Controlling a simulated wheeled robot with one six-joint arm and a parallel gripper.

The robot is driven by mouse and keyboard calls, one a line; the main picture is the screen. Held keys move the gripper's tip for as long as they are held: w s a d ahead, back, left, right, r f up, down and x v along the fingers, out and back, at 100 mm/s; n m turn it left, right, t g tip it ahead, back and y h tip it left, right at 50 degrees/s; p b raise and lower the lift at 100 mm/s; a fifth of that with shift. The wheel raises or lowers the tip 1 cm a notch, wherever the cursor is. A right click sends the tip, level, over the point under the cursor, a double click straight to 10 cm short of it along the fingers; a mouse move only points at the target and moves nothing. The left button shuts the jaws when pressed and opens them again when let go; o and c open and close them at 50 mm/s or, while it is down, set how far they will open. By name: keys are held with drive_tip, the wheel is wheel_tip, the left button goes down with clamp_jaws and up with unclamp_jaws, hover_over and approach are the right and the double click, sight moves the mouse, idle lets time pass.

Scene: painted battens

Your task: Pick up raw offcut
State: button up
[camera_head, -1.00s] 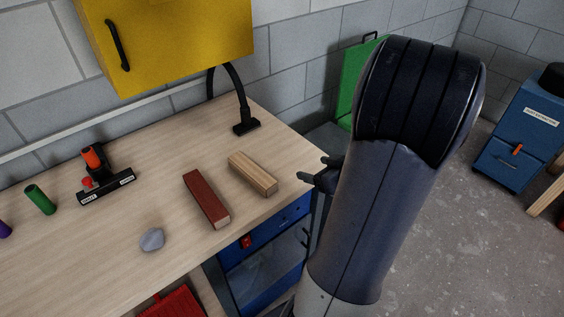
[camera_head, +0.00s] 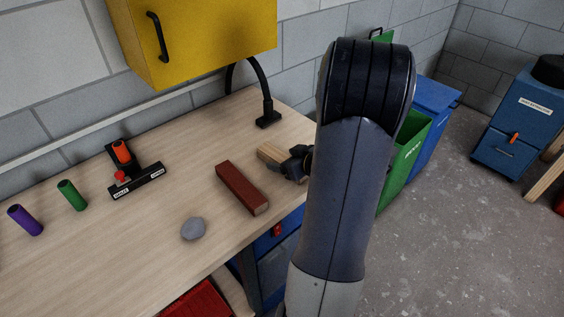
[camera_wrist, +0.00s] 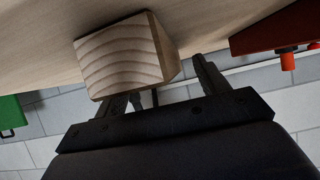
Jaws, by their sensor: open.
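The raw offcut (camera_head: 270,154) is a pale, unpainted wooden block lying on the bench near its right edge. My gripper (camera_head: 298,164) is open at the block's right end and covers part of it in the head view. In the wrist view the offcut's end grain (camera_wrist: 120,58) is close in front of my gripper (camera_wrist: 160,88), with one finger partly behind the block's lower edge and the other right of it. I cannot tell whether either finger touches it.
A red-painted batten (camera_head: 240,187) lies just left of the offcut. A grey stone (camera_head: 193,228), a black stand (camera_head: 138,190) with an orange cylinder, and green (camera_head: 72,195) and purple (camera_head: 25,219) cylinders are further left. A black lamp (camera_head: 268,118) stands behind.

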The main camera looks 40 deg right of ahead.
drive_tip(key=shift+x, duration=0.9)
drive_tip(key=shift+s, duration=0.1)
drive_tip(key=shift+c, duration=0.2)
drive_tip(key=c, duration=1.1)
drive_tip(key=shift+c, duration=0.2)
